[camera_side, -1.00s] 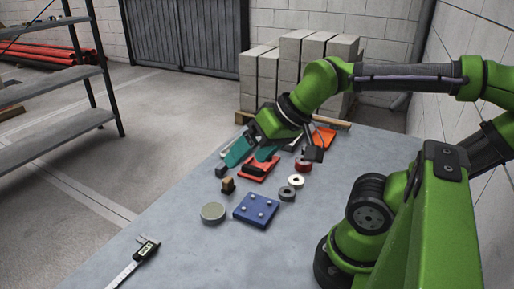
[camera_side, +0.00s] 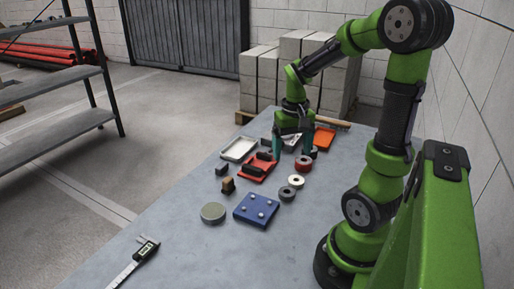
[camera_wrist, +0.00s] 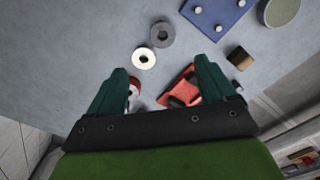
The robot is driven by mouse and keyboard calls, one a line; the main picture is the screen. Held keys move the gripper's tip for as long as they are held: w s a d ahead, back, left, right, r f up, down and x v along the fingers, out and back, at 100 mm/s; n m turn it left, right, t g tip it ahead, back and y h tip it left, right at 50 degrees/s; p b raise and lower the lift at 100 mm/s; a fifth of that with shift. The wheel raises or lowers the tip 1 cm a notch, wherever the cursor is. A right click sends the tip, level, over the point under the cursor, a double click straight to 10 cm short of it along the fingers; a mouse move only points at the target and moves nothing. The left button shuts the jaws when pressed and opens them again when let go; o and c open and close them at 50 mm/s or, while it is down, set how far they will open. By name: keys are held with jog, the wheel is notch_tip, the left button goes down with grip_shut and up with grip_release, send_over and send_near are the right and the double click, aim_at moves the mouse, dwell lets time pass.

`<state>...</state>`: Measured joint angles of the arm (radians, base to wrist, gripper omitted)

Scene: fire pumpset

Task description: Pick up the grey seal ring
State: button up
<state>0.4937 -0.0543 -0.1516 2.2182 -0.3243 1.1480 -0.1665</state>
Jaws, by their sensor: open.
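The grey seal ring (camera_side: 287,197) lies flat on the table beside the blue plate, just in front of a white ring (camera_side: 296,185). In the wrist view the grey ring (camera_wrist: 170,37) lies above the white ring (camera_wrist: 137,60), beyond my fingertips and fully visible. My gripper (camera_side: 291,150) points down over the far part of the table, behind the rings. Its teal fingers are apart, with nothing held between them. In the wrist view my gripper (camera_wrist: 161,68) shows both fingers spread, with the rings ahead of the gap.
A red ring (camera_side: 303,167) and a red block with black parts (camera_side: 256,172) are close to my fingers. The blue plate with studs (camera_side: 257,207), a round grey-green disc (camera_side: 213,212), a brown block (camera_side: 228,184) and a caliper (camera_side: 140,257) lie nearer. An off-white tray (camera_side: 238,150) is at the left.

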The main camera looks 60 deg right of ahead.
send_over(287, 191)
jog(key=f, duration=0.9)
jog(key=shift+s, duration=0.3)
jog(key=shift+w+f, duration=0.15)
jog(key=shift+f, duration=1.25)
jog(key=shift+w+f, duration=0.1)
jog(key=shift+f, duration=1.25)
jog(key=c, duration=1.2)
